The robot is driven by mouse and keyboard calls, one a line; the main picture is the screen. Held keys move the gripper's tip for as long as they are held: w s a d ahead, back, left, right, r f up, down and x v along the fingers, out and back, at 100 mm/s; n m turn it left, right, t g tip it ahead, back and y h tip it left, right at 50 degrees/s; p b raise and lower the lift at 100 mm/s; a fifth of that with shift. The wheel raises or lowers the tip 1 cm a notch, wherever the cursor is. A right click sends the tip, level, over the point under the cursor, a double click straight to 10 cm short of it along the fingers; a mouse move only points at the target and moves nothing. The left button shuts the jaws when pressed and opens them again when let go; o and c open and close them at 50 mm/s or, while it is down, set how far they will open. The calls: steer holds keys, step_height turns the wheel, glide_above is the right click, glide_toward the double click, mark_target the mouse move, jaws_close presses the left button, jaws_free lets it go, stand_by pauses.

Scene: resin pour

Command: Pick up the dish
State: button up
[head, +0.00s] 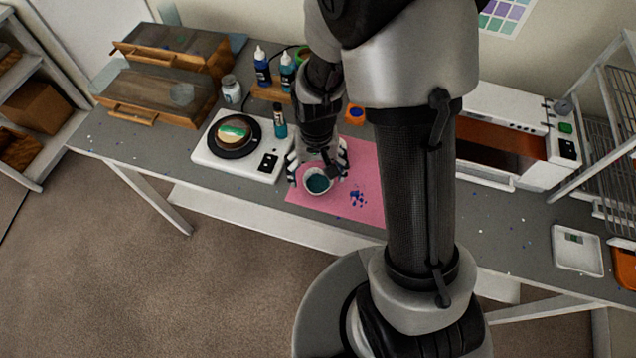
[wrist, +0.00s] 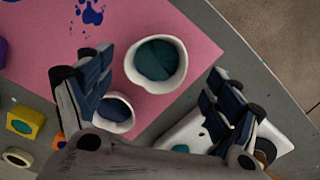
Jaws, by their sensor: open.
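A white dish (head: 318,183) with teal liquid in it stands upright on the pink mat (head: 300,200), near its front edge. In the wrist view, the dish (wrist: 183,68) lies between and just beyond my fingertips. My gripper (head: 318,168) is open, with one finger on each side of the dish. In the wrist view, my gripper (wrist: 160,75) shows a gap between each finger and the dish. A smaller white cup (wrist: 118,124) with dark blue contents sits beside the left finger. I cannot make out this cup in the head view.
A white device with a black round plate (head: 234,152) stands left of the mat. Bottles (head: 263,68) and wooden-framed boxes (head: 150,98) are behind. Blue splatter (head: 358,196) marks the mat. A white oven (head: 500,115) is right.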

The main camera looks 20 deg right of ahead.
mark_target(318, 186)
steer(key=f, duration=0.2)
steer(key=f+b, duration=0.1)
steer(key=f, duration=0.1)
steer(key=shift+w+d+f, duration=0.1)
steer(key=shift+d+f, duration=0.1)
steer(key=shift+r, duration=0.1)
steer(key=c, duration=1.1)
steer(key=shift+r, duration=0.15)
steer(key=shift+c, duration=0.2)
